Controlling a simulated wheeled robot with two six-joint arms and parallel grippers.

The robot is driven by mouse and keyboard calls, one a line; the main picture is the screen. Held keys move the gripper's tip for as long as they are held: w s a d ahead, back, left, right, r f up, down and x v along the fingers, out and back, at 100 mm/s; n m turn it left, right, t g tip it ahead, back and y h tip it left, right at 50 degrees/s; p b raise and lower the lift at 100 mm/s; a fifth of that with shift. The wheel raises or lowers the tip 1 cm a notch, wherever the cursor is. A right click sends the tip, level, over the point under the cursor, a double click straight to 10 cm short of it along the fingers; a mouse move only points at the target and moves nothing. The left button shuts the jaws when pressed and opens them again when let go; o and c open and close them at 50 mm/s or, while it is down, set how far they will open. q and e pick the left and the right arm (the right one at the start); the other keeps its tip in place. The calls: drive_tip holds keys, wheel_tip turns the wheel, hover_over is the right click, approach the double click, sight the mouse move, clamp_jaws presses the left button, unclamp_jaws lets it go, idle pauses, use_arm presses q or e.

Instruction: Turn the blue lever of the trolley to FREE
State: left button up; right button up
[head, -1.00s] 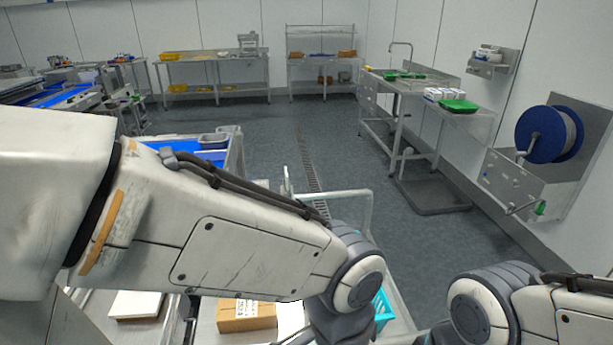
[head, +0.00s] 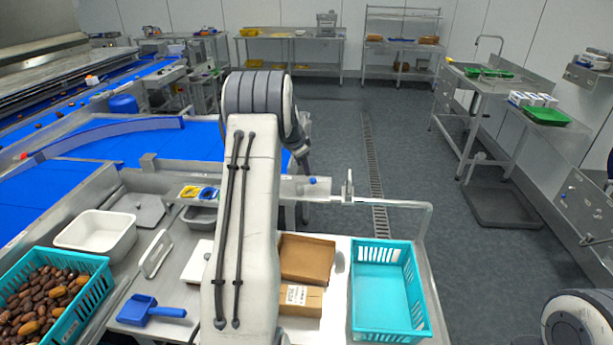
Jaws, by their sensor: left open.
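The trolley (head: 395,204) stands in front of me, with a pale rail along its far side. A small blue part (head: 313,181), which looks like the lever, shows on a grey plate at that rail, just right of my left arm. Its setting and any FREE marking are too small to read. My left gripper (head: 304,160) is mostly hidden behind my own raised arm. Its dark end points down just above and left of the blue part, open and holding nothing I can see. Whether it touches the lever I cannot tell. My right gripper is out of view.
An empty teal crate (head: 388,290) and an open cardboard box (head: 306,258) sit on the trolley top. To the left are a white tub (head: 95,232), a blue scoop (head: 150,310) and a teal crate of dates (head: 100,282). The floor beyond the trolley is clear.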

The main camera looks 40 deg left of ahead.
use_arm(q)
drive_tip(key=p+x, duration=0.1)
drive_tip(key=x, duration=0.2)
drive_tip(key=p+x, duration=0.1)
drive_tip(key=x, duration=0.2)
drive_tip(key=p+x, duration=0.2)
drive_tip(key=x, duration=0.1)
drive_tip(key=shift+a+f, duration=0.2)
drive_tip(key=shift+a, duration=0.2)
drive_tip(key=shift+w+f, duration=0.25)
drive_tip(key=shift+f, duration=0.25)
clamp_jaws()
